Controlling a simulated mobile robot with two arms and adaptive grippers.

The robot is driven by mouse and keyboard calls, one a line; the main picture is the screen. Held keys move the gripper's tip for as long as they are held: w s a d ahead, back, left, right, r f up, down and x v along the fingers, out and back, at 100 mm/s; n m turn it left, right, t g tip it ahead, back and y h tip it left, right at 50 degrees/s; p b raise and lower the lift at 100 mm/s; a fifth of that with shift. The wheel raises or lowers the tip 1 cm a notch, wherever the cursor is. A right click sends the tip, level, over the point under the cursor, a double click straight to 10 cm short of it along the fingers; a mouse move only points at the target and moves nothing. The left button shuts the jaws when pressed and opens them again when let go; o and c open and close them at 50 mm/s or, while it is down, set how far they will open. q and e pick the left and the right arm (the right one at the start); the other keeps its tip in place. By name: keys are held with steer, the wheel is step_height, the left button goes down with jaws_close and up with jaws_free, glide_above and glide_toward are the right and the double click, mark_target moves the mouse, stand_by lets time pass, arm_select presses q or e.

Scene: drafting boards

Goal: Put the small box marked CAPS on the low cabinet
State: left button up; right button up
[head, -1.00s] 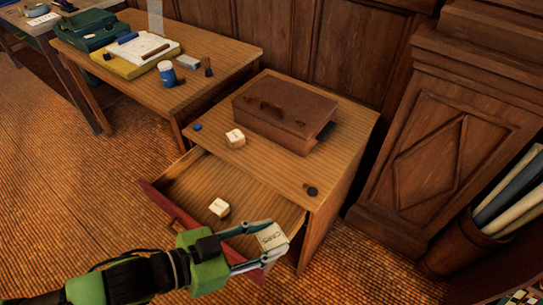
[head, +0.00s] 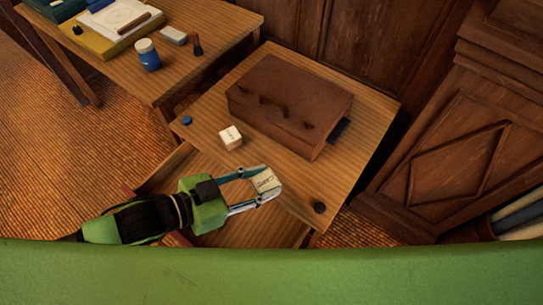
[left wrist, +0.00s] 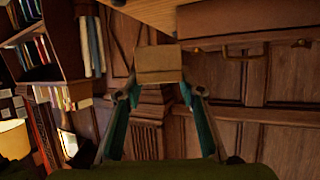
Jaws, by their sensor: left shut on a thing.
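The small box marked CAPS (head: 266,184) is pale, with dark lettering on its upper face. My left gripper (head: 262,184) is shut on it, one finger on each side. In the head view the box shows over the front part of the low cabinet (head: 350,165); I cannot tell its exact height above the top. In the left wrist view the box (left wrist: 158,64) sits between the fingertips, seen from a plain tan side. My right gripper is not in view.
A brown briefcase (head: 285,100), another small pale box (head: 230,137), a blue cap (head: 187,120) and a dark round piece (head: 319,207) are on the cabinet top. The open drawer (head: 265,232) lies below my gripper. Bare top shows right of the briefcase.

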arm_select(q)
steer(key=w+f, duration=0.2)
steer(key=w, duration=0.1)
steer(key=w+d+f, duration=0.1)
steer(key=w+f, duration=0.2)
steer(key=w, duration=0.1)
steer(key=w+d+f, duration=0.1)
steer(key=w+f, duration=0.2)
steer(key=w, duration=0.1)
steer(key=shift+w, duration=0.15)
steer(key=shift+w+f, duration=0.25)
steer(key=shift+f, duration=0.15)
steer(key=shift+w+f, duration=0.1)
steer(key=shift+f, duration=1.55)
steer(key=shift+f, duration=0.2)
steer(key=o, duration=1.1)
steer(key=shift+r, duration=0.15)
